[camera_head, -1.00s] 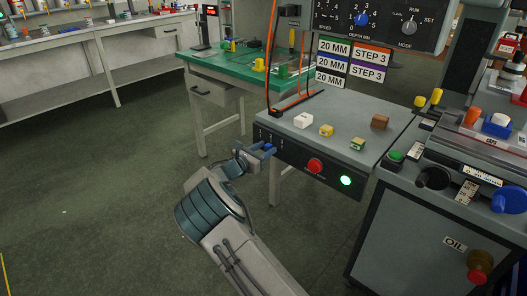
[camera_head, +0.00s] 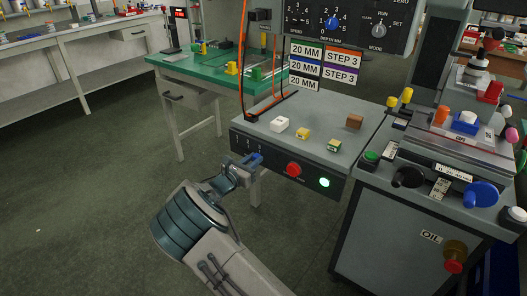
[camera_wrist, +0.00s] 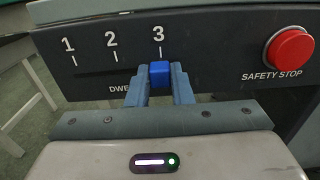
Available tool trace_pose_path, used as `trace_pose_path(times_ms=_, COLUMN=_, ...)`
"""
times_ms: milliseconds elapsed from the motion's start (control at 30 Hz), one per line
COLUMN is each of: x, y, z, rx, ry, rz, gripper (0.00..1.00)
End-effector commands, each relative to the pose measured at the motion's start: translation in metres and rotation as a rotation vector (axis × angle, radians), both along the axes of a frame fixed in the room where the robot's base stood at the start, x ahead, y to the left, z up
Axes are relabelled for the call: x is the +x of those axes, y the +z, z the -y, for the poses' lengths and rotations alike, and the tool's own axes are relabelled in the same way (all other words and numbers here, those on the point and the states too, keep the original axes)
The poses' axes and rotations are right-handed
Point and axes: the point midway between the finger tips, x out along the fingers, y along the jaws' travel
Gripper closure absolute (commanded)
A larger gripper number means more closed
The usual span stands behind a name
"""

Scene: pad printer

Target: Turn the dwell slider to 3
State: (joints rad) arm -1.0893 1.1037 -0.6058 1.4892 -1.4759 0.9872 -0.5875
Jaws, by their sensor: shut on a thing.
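The dwell slider's blue knob (camera_wrist: 159,73) sits directly under the mark 3 on the dark front panel (camera_wrist: 90,85) in the wrist view. Marks 1 and 2 lie to its left. My gripper (camera_wrist: 160,88) is shut on the blue knob, one finger on each side. The fingers partly cover the "DWELL" label. In the head view my gripper (camera_head: 250,162) reaches the left part of the same panel, and the knob there is small and mostly hidden by the fingers.
A red safety stop button (camera_wrist: 290,48) is right of the slider. Open floor lies to the left.

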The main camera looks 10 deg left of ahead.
Motion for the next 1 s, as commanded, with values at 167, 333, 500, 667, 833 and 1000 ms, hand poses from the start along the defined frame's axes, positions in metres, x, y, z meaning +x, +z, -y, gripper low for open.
trace_pose_path(times_ms=167, x=-0.008, y=0.0, z=-0.006, rx=-0.001, ry=0.016, rz=0.0, gripper=1.0)
trace_pose_path(times_ms=333, x=-0.008, y=-0.001, z=-0.005, rx=-0.001, ry=0.013, rz=0.0, gripper=1.0)
trace_pose_path(times_ms=500, x=-0.008, y=-0.001, z=-0.004, rx=-0.002, ry=0.011, rz=0.0, gripper=0.58)
trace_pose_path(times_ms=667, x=-0.008, y=0.0, z=-0.005, rx=-0.001, ry=0.014, rz=0.0, gripper=0.58)
trace_pose_path(times_ms=833, x=-0.01, y=0.0, z=-0.008, rx=-0.001, ry=0.017, rz=0.0, gripper=0.58)
trace_pose_path(times_ms=1000, x=-0.03, y=0.002, z=-0.02, rx=-0.001, ry=0.021, rz=0.0, gripper=0.58)
